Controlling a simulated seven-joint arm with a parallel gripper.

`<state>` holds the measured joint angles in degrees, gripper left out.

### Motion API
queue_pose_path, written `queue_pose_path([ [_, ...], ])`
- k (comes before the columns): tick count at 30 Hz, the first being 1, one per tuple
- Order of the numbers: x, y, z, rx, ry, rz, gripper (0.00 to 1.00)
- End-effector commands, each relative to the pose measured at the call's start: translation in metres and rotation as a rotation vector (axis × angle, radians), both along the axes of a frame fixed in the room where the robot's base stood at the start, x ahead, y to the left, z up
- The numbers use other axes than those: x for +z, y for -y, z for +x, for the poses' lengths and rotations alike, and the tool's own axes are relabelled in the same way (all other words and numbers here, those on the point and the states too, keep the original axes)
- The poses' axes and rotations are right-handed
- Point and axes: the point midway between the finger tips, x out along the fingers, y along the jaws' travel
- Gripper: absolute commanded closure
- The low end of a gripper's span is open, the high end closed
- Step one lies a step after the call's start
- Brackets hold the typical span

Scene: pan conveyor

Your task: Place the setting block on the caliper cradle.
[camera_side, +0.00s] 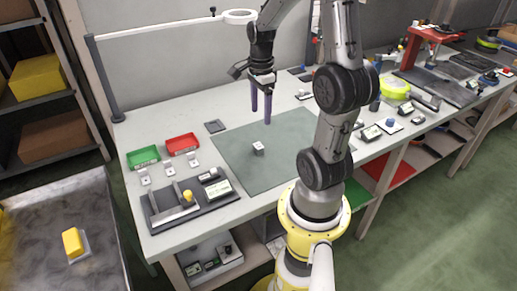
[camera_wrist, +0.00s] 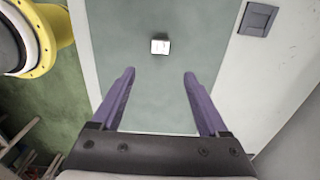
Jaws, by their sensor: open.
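A small light-grey cube (camera_side: 258,148), which looks like the setting block, sits on the green mat (camera_side: 295,140). In the wrist view the cube (camera_wrist: 160,46) shows a pale top with faint marks and lies beyond the fingertips, roughly centred between them. My gripper (camera_side: 260,117) has two purple fingers pointing down, apart and empty, above the mat. The wrist view shows its fingers (camera_wrist: 159,73) spread with nothing between them. A dark square plate (camera_side: 215,126) lies off the mat; the wrist view shows this plate (camera_wrist: 257,18) at upper right. I cannot tell whether it is the caliper cradle.
A dark tray (camera_side: 160,222) with a grey fixture, a yellow knob and a small display stands at the front left. Green (camera_side: 143,157) and red (camera_side: 182,143) bins are behind it. The mat around the cube is clear.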

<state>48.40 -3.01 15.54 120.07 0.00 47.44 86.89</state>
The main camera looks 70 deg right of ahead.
Motion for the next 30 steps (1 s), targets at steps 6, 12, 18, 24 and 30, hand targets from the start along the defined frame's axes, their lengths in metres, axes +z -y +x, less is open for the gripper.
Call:
queue_pose_path([
  [6, -0.043, -0.002, -0.001, 0.003, -0.005, 0.005, 0.22],
  [12, -0.068, -0.002, 0.0, 0.004, -0.002, 0.002, 0.22],
  [18, -0.081, -0.002, 0.0, 0.005, -0.003, 0.003, 0.22],
  [24, -0.11, -0.004, 0.002, 0.005, -0.004, 0.004, 0.22],
  [30, -0.125, -0.003, 0.003, 0.005, 0.0, 0.0, 0.22],
])
